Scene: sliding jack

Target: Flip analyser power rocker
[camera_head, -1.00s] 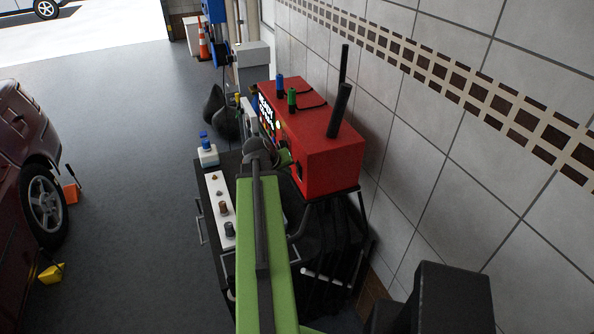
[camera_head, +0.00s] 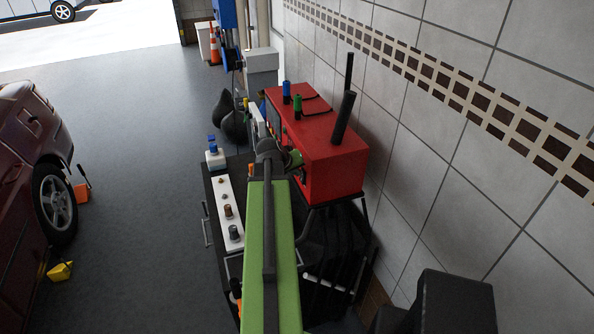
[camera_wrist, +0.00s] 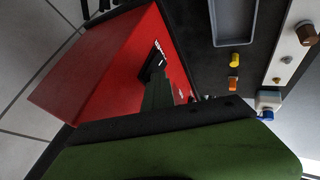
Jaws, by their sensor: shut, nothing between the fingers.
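The red analyser box (camera_head: 322,150) stands on a black cart against the tiled wall, its front facing left. It also shows in the wrist view (camera_wrist: 100,70). There, a small black rocker (camera_wrist: 157,57) with white lettering beside it sits on the red front face. My gripper (camera_wrist: 156,80) is shut and empty, its tip pointing at the rocker and partly covering it. I cannot tell whether it touches. In the head view my gripper (camera_head: 294,160) is at the near end of the front face, and the rocker is hidden. The rocker's position is unclear.
A white strip with several knobs (camera_head: 228,213) and a small box with a blue top (camera_head: 214,152) lie on the cart's left side. Two black rods (camera_head: 344,115) rise from the analyser. A dark red car (camera_head: 35,170) stands left; the floor between is mostly clear.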

